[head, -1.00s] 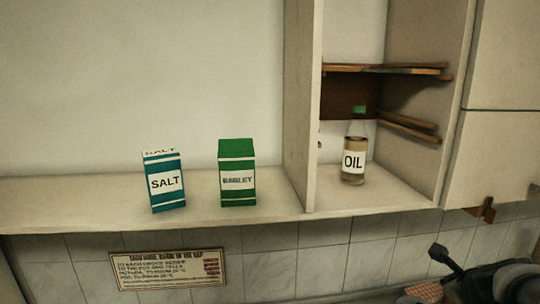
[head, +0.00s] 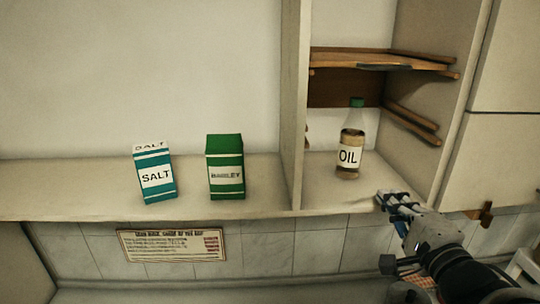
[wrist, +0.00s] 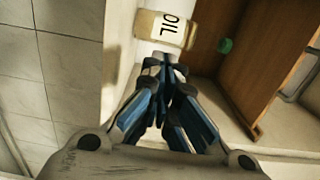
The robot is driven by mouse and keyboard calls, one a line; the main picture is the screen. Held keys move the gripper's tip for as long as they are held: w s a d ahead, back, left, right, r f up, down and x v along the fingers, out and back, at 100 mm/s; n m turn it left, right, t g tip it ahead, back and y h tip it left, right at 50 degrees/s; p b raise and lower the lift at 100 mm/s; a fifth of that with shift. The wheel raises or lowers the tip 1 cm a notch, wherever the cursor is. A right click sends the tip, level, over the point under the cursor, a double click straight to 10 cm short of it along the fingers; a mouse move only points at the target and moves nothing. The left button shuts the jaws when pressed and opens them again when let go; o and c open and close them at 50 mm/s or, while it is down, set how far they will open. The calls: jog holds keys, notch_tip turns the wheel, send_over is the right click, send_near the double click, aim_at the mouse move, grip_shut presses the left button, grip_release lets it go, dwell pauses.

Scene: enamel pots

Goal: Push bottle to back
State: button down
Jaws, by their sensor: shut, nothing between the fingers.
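The oil bottle (head: 350,143) stands upright in the open cabinet compartment at the right, with a green cap and a white OIL label. My gripper (head: 385,199) is at the front edge of the compartment, to the right of and in front of the bottle. In the wrist view my gripper (wrist: 166,60) has its fingers together and empty. Whether the fingertips touch the bottle I cannot tell.
A blue SALT box (head: 155,173) and a green BARLEY box (head: 225,167) stand on the shelf (head: 70,193) to the left. An upright panel (head: 294,110) separates them from the bottle. A wooden shelf board (head: 375,60) is above the bottle; side rails run along the right wall.

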jog(key=b, duration=0.3)
send_near(353, 156)
jog(key=w, duration=0.2)
jog(key=w+d+f, duration=0.2)
jog(key=w, duration=0.1)
jog(key=shift+w, duration=0.35)
jog(key=shift+w+r, duration=0.2)
jog(key=shift+w, duration=0.35)
jog(key=shift+w, duration=0.2)
jog(key=w+p, duration=0.1)
jog(key=w, duration=0.6)
jog(key=shift+a+p, duration=0.15)
jog(key=shift+p, duration=0.2)
jog(key=shift+s, duration=0.15)
jog(key=shift+a+f, duration=0.1)
jog(key=shift+f, duration=0.05)
